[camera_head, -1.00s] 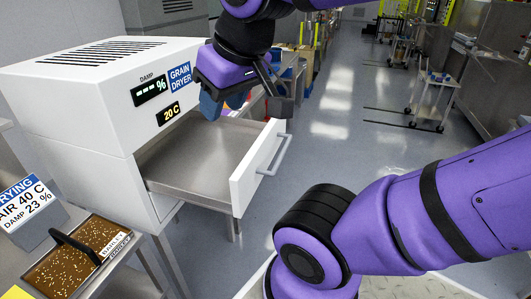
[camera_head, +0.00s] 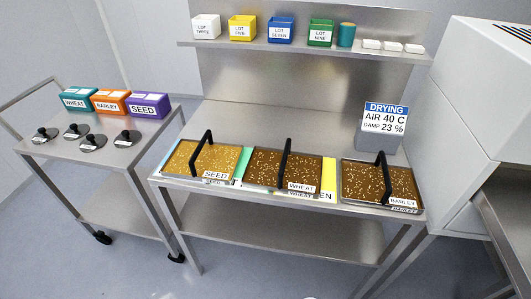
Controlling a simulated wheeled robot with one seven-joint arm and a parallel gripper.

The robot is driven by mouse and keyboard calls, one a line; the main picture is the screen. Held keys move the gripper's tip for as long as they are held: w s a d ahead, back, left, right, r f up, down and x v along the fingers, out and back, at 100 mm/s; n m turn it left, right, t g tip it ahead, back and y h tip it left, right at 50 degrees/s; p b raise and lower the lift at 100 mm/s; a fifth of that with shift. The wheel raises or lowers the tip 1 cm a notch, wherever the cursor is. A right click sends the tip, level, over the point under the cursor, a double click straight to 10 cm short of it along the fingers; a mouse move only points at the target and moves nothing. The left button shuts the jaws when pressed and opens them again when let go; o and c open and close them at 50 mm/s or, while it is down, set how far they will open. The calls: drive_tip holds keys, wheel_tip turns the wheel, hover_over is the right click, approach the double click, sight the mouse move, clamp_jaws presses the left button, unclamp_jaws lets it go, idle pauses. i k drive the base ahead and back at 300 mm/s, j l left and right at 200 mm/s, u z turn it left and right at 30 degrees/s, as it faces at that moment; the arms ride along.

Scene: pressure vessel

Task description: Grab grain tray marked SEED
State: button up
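The grain tray marked SEED (camera_head: 190,161) is a shallow tray of pale golden grain with a black arched handle (camera_head: 204,149). It sits at the left end of the steel bench, with its white SEED label on the front edge. To its right is a tray of darker brown grain marked WHEAT (camera_head: 267,168), then a brown grain tray marked BARLEY (camera_head: 366,181). Each has a black handle. My gripper is not in this view, so its state is hidden.
Green and yellow areas show beside the WHEAT tray. A DRYING sign (camera_head: 384,119) stands behind BARLEY. Lot boxes (camera_head: 281,31) line the shelf above. The white dryer (camera_head: 480,120) is at right. A cart (camera_head: 60,152) at left holds coloured boxes and black-handled pieces.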

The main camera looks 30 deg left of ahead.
sight(202, 160)
drive_tip(key=u, duration=1.7)
drive_tip(key=i+l, duration=0.1)
drive_tip(key=i, duration=0.3)
drive_tip(key=i+l+u, duration=0.15)
drive_tip(key=i, duration=0.3)
